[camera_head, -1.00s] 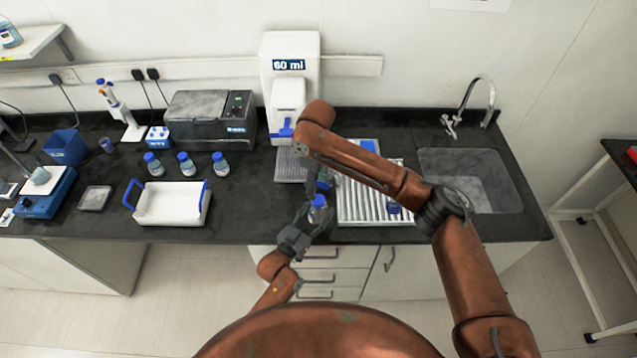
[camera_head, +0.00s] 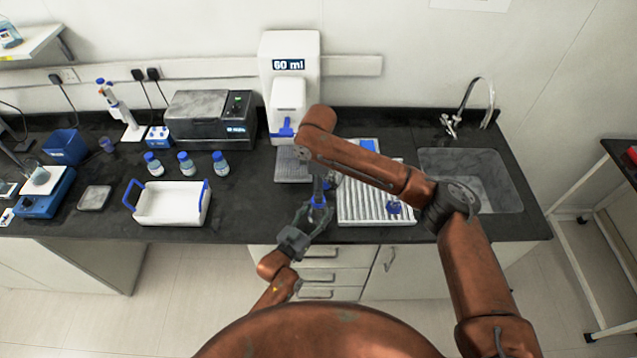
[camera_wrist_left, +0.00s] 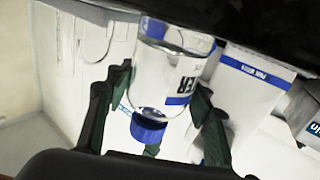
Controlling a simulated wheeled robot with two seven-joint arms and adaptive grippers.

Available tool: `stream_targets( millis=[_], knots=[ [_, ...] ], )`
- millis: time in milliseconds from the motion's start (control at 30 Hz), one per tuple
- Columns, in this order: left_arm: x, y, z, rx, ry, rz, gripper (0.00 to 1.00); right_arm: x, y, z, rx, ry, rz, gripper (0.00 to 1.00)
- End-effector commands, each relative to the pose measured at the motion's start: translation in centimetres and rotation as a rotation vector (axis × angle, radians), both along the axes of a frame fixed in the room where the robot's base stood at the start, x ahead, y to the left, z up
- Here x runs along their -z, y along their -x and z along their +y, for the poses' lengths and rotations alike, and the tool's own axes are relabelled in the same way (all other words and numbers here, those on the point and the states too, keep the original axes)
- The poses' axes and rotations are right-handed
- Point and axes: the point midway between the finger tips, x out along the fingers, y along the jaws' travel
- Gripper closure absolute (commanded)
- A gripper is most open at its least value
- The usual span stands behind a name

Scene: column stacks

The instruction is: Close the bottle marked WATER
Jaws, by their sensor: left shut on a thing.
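A clear bottle (camera_wrist_left: 183,72) is held in my left gripper (camera_wrist_left: 160,112), whose fingers stand on both sides of it. Its label shows the letters "ER"; the rest is turned away. A blue cap (camera_wrist_left: 148,129) is at the bottle's neck end; I cannot tell how tight it is. In the head view my left gripper (camera_head: 311,218) holds this bottle over the counter's front edge, left of the ribbed rack. My right gripper (camera_head: 319,188) is directly above the bottle, at its blue cap (camera_head: 318,203). Its fingers are too small and covered to read.
A ribbed white rack (camera_head: 358,207) with a blue-capped bottle (camera_head: 393,208) is to the right, before the sink (camera_head: 470,180). The dispenser (camera_head: 290,75) reading 60 ml stands behind. Several blue-capped bottles (camera_head: 187,163) and a white tray (camera_head: 172,216) are left.

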Motion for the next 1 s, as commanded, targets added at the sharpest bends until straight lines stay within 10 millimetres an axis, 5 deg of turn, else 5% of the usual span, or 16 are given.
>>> stream_targets(
  millis=[400,800,1000],
  knots=[
    [0.0,0.0,0.0,0.0,0.0,0.0,1.0,5.5,0.0,0.0,0.001,0.0,0.0,0.52],
    [0.0,0.0,0.0,0.0,0.0,0.0,1.0,6.1,0.0,0.0,0.001,-0.001,0.0,0.52],
    [0.0,0.0,0.0,0.0,0.0,0.0,1.0,6.1,0.0,0.0,0.001,-0.001,0.0,0.66]
  ],
)
